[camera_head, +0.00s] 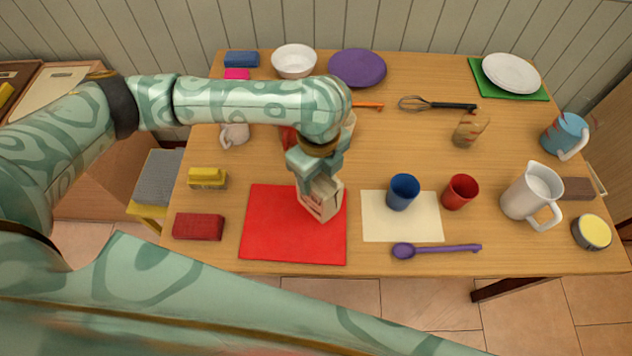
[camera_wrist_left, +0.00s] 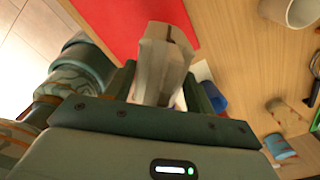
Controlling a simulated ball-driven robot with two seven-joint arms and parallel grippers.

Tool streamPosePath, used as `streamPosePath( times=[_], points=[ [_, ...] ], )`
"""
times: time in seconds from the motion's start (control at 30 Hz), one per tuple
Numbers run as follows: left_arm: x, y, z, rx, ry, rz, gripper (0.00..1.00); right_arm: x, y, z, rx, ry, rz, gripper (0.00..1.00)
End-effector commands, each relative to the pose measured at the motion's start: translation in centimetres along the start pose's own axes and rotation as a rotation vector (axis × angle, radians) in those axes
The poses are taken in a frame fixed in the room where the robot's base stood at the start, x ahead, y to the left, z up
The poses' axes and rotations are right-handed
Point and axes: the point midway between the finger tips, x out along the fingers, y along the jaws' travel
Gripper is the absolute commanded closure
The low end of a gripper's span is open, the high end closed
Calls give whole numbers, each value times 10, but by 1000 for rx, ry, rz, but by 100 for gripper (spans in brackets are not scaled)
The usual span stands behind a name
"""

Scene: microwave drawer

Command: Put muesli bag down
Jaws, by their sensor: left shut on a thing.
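The muesli bag (camera_head: 321,200) is a small beige and brown packet. My left gripper (camera_head: 316,172) is shut on its upper part and points down over the right part of the red mat (camera_head: 275,225). In the left wrist view the bag (camera_wrist_left: 162,62) stands between the two dark green fingers of the gripper (camera_wrist_left: 158,88), with the red mat (camera_wrist_left: 125,18) beyond it. I cannot tell whether the bag's bottom touches the mat. My right gripper is not in view.
A cream mat (camera_head: 385,225) with a blue cup (camera_head: 403,191) and a red cup (camera_head: 460,191) beside it lies right of the red mat. A purple spoon (camera_head: 440,249) lies in front. A dark red block (camera_head: 198,227) and yellow sponge (camera_head: 207,177) are left. The red mat's left part is clear.

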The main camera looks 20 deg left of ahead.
Motion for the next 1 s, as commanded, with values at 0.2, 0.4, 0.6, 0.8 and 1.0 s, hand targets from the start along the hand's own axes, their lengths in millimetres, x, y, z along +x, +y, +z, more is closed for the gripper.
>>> streamPosePath(
  times=[0.2,0.4,0.6,0.8,1.0],
  points=[
    [16,-7,11,0,1,-1,100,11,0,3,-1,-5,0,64],
    [48,-10,17,1,2,2,100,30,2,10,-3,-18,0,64],
    [52,-10,17,2,-1,-4,100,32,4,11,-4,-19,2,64],
    [54,-10,17,2,-1,-4,100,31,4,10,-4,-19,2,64],
    [55,-10,17,2,-1,-2,24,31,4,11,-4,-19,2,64]
  ],
)
